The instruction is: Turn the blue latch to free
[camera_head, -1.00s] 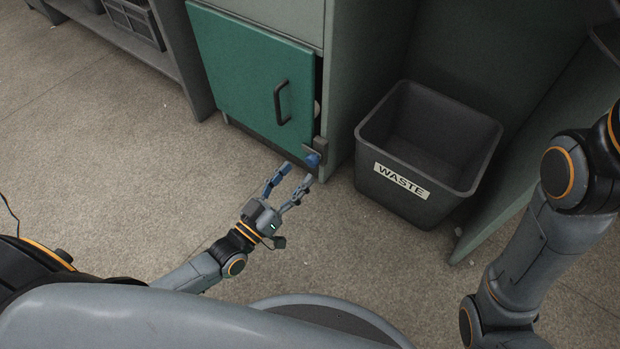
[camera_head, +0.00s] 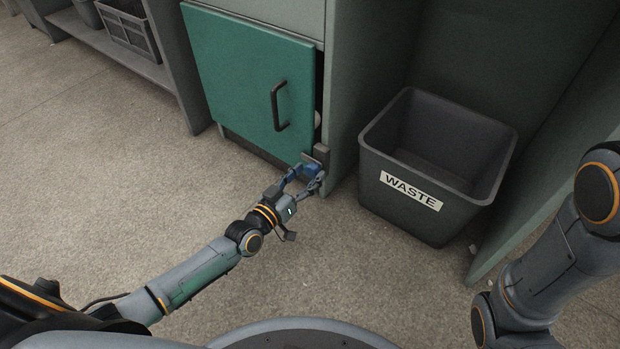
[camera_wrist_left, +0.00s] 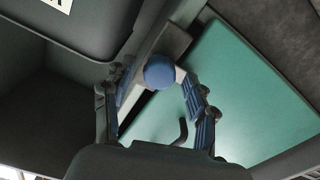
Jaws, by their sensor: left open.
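The blue latch (camera_head: 312,170) sits at the lower right edge of the green cabinet door (camera_head: 250,80). In the left wrist view its round blue knob (camera_wrist_left: 159,72) shows between my fingers, on a grey plate. My left gripper (camera_head: 305,179) is open, with one finger on either side of the knob. I cannot tell whether the fingers touch it. The green door shows a narrow dark gap along its right edge. A dark handle (camera_head: 276,106) is on the door. My right gripper is out of view; only part of my right arm shows at the right.
A dark waste bin (camera_head: 400,205) with a white "WASTE" label stands right of the latch, close to the cabinet side. Grey shelving with a crate (camera_head: 130,32) is at the upper left. The floor in front of the door is clear.

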